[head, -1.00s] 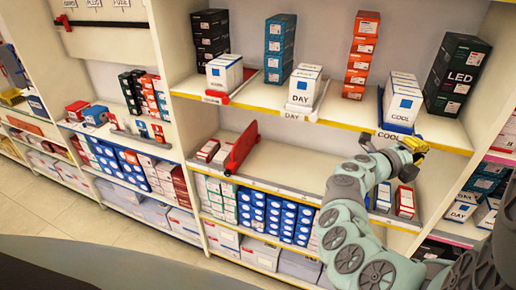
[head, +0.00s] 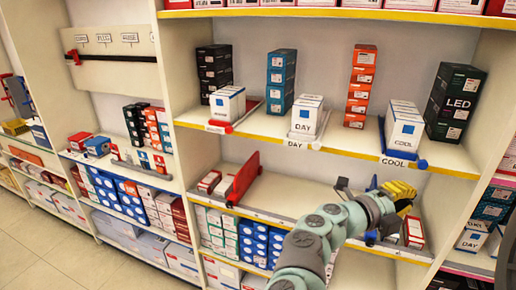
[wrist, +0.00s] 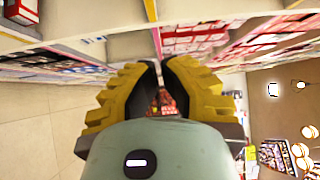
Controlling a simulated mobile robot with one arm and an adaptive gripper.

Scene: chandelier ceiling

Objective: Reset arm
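My gripper (head: 402,196) has yellow fingers with black pads. In the head view it is at the right, below the COOL label and in front of the middle shelf. In the wrist view my gripper (wrist: 161,72) shows a narrow gap between its fingertips, with a red patch seen through it. Nothing is held between the fingers. My arm (head: 325,235) rises from the bottom of the head view and bends right toward the shelf.
A shelf unit fills the view. White DAY boxes (head: 309,116), white COOL boxes (head: 403,126) and black LED boxes (head: 454,100) stand on the upper shelf (head: 345,139). A red divider (head: 243,178) stands on the middle shelf. Open floor (head: 40,235) is at lower left.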

